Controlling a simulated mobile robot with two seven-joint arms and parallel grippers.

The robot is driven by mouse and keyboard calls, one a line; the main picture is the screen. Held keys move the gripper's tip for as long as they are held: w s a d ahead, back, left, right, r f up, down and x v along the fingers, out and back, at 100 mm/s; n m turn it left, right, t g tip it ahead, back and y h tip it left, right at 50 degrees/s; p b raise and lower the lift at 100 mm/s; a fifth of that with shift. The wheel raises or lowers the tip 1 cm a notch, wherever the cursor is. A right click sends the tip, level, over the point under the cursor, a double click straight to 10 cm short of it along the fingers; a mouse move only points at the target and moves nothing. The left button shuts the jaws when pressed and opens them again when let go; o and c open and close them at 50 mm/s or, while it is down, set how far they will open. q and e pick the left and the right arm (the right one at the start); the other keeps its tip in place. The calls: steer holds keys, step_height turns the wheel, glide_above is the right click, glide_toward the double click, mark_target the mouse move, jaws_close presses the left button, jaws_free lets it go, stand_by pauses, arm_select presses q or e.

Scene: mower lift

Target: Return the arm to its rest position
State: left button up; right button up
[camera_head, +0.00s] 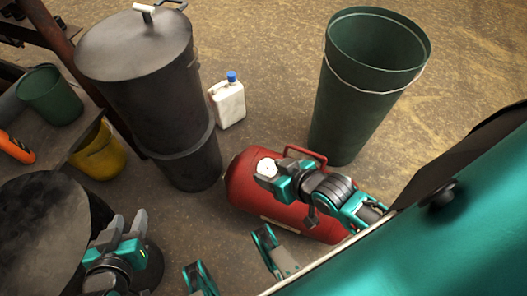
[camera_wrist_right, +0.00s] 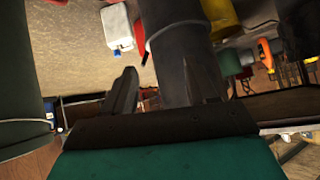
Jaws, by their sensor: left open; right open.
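My left gripper (camera_head: 125,226) is at the lower left in the head view. Its two grey fingers point up and are apart, with nothing between them, next to a large dark round surface (camera_head: 42,235). My right gripper (camera_head: 276,168) reaches in from the right over the red tank (camera_head: 240,188) and hides part of it. In the right wrist view, its two dark fingers (camera_wrist_right: 162,88) are spread with nothing held. The dark lidded bin (camera_wrist_right: 178,60) shows beyond them. I cannot tell whether the right gripper touches the tank.
The dark lidded bin (camera_head: 140,90) stands left of centre, with a white jug with a blue cap (camera_head: 229,104) beside it. A tall green bin (camera_head: 355,110) stands right of centre. A yellow bucket (camera_head: 99,155) and a green pot (camera_head: 50,97) are at the left. Bare floor lies behind.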

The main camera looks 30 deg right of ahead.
steer(key=shift+n+t, duration=0.6)
steer(key=shift+t, duration=0.2)
steer(key=a+r, duration=0.1)
steer(key=w+r, duration=0.1)
steer(key=r, duration=0.1)
steer(key=a+r, duration=0.1)
steer(key=shift+w+a+r, duration=0.25)
steer(key=shift+w+a, duration=0.05)
arm_select(q)
steer(key=shift+s, duration=0.1)
steer(key=s+a+r+y+p, duration=0.1)
steer(key=a+r+p, duration=0.2)
steer(key=r+p, duration=0.6)
steer(key=p, duration=0.4)
steer(key=shift+s+r+p, duration=0.15)
steer(key=shift+s+p, duration=0.15)
steer(key=shift+p, duration=0.1)
arm_select(e)
steer(key=s+d+r, duration=0.1)
steer(key=d+r, duration=0.2)
steer(key=r, duration=0.6)
steer(key=shift+s+r, duration=0.2)
steer(key=shift+r, duration=0.05)
steer(key=shift+h, duration=0.3)
steer(key=shift+c, duration=0.5)
